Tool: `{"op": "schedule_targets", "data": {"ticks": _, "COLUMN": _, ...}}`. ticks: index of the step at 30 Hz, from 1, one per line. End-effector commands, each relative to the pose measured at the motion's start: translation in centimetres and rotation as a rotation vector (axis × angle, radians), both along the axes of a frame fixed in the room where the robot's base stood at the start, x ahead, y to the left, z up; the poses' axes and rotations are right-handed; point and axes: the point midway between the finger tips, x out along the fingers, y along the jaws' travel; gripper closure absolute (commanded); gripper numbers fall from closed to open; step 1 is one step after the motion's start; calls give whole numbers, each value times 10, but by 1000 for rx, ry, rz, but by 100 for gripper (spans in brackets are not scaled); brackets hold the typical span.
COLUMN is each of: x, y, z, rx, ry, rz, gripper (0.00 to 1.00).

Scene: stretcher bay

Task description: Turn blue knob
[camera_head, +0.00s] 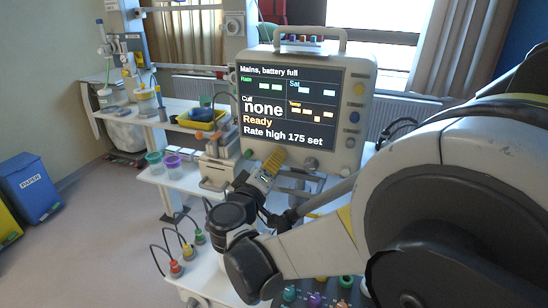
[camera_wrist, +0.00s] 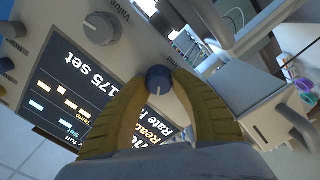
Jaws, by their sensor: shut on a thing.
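The blue knob (camera_wrist: 158,80) sits on the lower front of the monitor (camera_head: 362,68). In the wrist view it lies between the tips of my yellow fingers, with a pale pointer mark on its face. My gripper (camera_wrist: 160,88) is shut on it. The screen (camera_head: 300,105) reads "Mains, battery full", "Cuff none", "Ready" and "Rate high 175 set".
A grey knob (camera_wrist: 102,28) labelled "Value" is beside the held knob. Yellow (camera_head: 359,88) and blue (camera_head: 354,116) buttons line the monitor's right side.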

Motion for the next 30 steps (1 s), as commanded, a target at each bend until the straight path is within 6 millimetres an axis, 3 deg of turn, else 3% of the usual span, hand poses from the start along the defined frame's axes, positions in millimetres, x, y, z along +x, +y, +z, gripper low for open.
{"op": "schedule_targets", "data": {"ticks": 15, "x": 0, "y": 1, "z": -1, "rx": -317, "ry": 114, "rz": 0, "gripper": 100}}
{"op": "schedule_targets", "data": {"ticks": 30, "x": 1, "y": 1, "z": -1, "rx": -380, "ry": 136, "rz": 0, "gripper": 100}}
